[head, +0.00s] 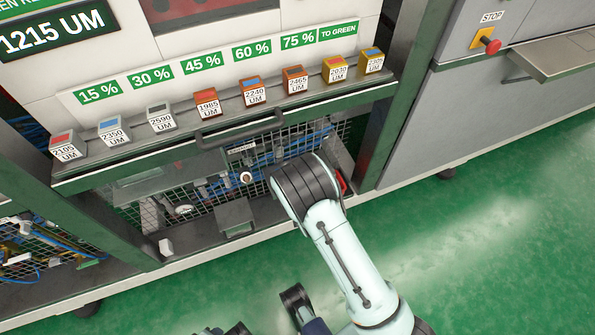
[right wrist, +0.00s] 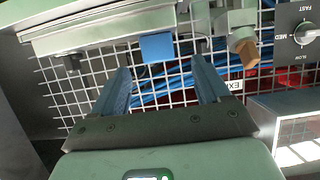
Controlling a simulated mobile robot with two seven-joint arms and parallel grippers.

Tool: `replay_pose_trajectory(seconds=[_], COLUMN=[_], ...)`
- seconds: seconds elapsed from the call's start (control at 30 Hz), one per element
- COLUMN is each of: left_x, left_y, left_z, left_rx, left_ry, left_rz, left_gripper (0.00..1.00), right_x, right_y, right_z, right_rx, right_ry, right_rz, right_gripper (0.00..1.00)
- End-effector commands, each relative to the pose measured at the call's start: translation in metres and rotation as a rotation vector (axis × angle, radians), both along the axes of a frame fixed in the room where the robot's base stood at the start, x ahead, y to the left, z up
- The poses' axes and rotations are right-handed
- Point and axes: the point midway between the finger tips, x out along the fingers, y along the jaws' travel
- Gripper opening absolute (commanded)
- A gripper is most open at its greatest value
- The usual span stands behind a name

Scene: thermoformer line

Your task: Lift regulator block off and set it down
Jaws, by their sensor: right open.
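No part is labelled as the regulator block, and I cannot tell for sure which one it is. In the right wrist view, a small blue block (right wrist: 157,47) sits at the lower edge of a pale grey rail (right wrist: 105,32), in front of a white wire grid. My right gripper (right wrist: 161,66) is open, with its two fingers pointing at the grid and the blue block between and beyond their tips. Nothing is held. In the head view my right arm reaches into the open lower bay, and its dark wrist hides the gripper.
Several labelled blocks, such as an orange one (head: 254,92), stand on the shelf (head: 190,131) above the bay. A tan knob (right wrist: 243,52) is right of the fingers. Green floor lies in front.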

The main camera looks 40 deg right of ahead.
Motion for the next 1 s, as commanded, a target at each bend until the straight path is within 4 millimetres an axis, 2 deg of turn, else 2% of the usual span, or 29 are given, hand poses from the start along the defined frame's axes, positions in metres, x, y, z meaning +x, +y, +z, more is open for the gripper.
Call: replay_pose_trajectory(seconds=[0.17, 0.47, 0.77, 0.9, 0.97, 1.0], left_x=[0.005, 0.025, 0.027, 0.027, 0.027, 0.027], left_y=[0.002, 0.013, 0.014, 0.014, 0.014, 0.014], left_z=[-0.004, -0.018, -0.018, -0.018, -0.018, -0.018], left_rx=[0.006, 0.032, 0.036, 0.036, 0.036, 0.035], left_ry=[-0.012, -0.064, -0.072, -0.071, -0.071, -0.070], left_rz=[0.005, 0.027, 0.029, 0.029, 0.029, 0.029], left_gripper=[0.43, 0.43, 0.43, 0.43, 0.43, 0.43], right_x=[0.011, 0.048, 0.053, 0.053, 0.053, 0.053], right_y=[-0.003, -0.013, -0.014, -0.014, -0.014, -0.014], right_z=[-0.005, -0.020, -0.021, -0.021, -0.020, -0.020], right_rx=[0.000, -0.001, 0.000, 0.000, 0.000, -0.001], right_ry=[0.000, 0.000, 0.001, 0.001, 0.001, -0.002], right_rz=[-0.001, 0.000, -0.001, -0.001, -0.001, -0.001], right_gripper=[0.76, 0.76, 0.76, 0.30, 0.10, 0.06])
